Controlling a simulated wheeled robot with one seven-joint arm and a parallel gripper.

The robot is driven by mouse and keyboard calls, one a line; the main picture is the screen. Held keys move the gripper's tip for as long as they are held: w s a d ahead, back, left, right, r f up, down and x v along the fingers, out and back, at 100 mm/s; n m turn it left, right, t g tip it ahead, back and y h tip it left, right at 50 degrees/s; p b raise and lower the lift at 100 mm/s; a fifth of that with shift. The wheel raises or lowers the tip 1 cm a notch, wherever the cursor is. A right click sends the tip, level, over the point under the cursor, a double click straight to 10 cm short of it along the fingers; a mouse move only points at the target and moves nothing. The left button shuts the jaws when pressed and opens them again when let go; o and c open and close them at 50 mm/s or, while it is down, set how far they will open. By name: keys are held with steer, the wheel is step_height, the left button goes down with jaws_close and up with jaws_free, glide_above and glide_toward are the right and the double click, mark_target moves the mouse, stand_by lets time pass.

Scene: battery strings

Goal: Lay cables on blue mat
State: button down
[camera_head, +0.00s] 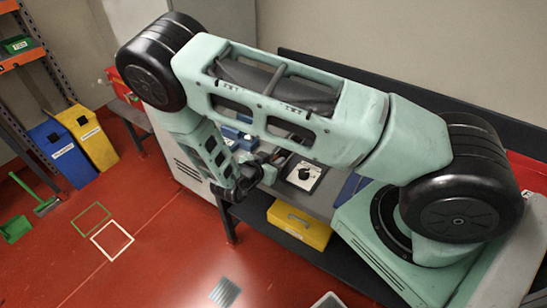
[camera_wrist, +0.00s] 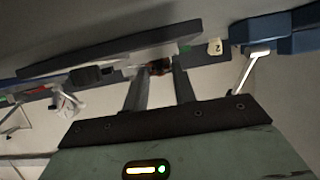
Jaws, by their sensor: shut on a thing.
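My gripper (camera_wrist: 160,74) shows in the wrist view with its two dark fingers apart, shut on a small dark and reddish thing (camera_wrist: 158,66) between their tips. It is too small and dim to tell whether this is a cable. In the head view my arm hides most of the gripper, which is over the left part of the grey workbench (camera_head: 318,204). A blue patch (camera_head: 349,187) on the bench, partly behind my arm, may be the blue mat. No cable shows clearly.
A device with a black knob (camera_head: 304,174) stands on the bench. A yellow case (camera_head: 299,224) sits on the shelf below. Blue (camera_head: 62,152) and yellow (camera_head: 90,138) bins stand at the left. The red floor in front is mostly clear.

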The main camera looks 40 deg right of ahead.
steer(key=shift+f+b, duration=0.35)
steer(key=c, duration=1.1)
jaws_free()
steer(key=shift+r, duration=0.1)
steer(key=shift+r+p, duration=0.1)
steer(key=shift+p, duration=0.25)
